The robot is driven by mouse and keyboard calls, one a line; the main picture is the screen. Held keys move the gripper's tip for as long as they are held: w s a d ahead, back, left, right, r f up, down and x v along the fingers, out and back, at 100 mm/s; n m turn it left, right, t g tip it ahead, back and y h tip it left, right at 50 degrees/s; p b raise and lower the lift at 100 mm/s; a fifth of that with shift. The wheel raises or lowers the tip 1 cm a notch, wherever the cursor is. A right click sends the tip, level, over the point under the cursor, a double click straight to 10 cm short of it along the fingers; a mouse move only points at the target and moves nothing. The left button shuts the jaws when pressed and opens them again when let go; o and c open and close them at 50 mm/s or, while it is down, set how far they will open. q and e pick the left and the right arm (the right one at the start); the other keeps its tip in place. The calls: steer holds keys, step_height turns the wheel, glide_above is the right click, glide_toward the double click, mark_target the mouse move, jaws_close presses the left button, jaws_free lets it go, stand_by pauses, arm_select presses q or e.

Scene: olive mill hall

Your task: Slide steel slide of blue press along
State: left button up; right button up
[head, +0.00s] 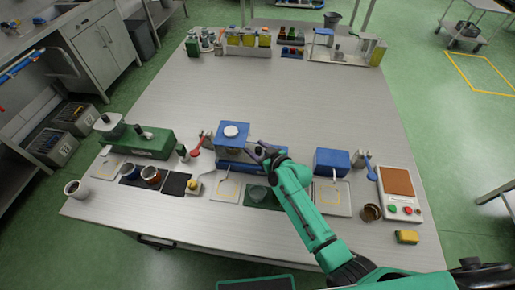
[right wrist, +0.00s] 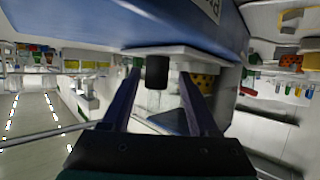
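The blue press (head: 229,142) stands near the middle of the table's front part, with a round white top and a long blue base. In the right wrist view its blue body (right wrist: 200,28) fills the top. Below it is a pale metal piece, likely the steel slide (right wrist: 188,54), with a short black knob (right wrist: 157,73) hanging at its front. My right gripper (head: 257,151) is at the press's right side. In the right wrist view its two dark fingers are apart, one each side of the knob, with gaps visible. My left gripper is not in view.
A green press (head: 148,142) stands left, a smaller blue device (head: 332,161) right, and a scale with a brown plate (head: 398,182) beyond it. A dark green mat (head: 264,198) lies in front. The table's middle is clear; bottle racks (head: 247,48) line the back.

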steer(key=shift+d, duration=0.1)
steer(key=shift+s+d+r, duration=0.15)
steer(key=shift+s+d, duration=0.15)
steer(key=shift+s, duration=0.15)
steer(key=v, duration=1.3)
steer(key=shift+s+r+b, duration=0.2)
steer(key=shift+s+b, duration=0.05)
steer(key=shift+b, duration=0.1)
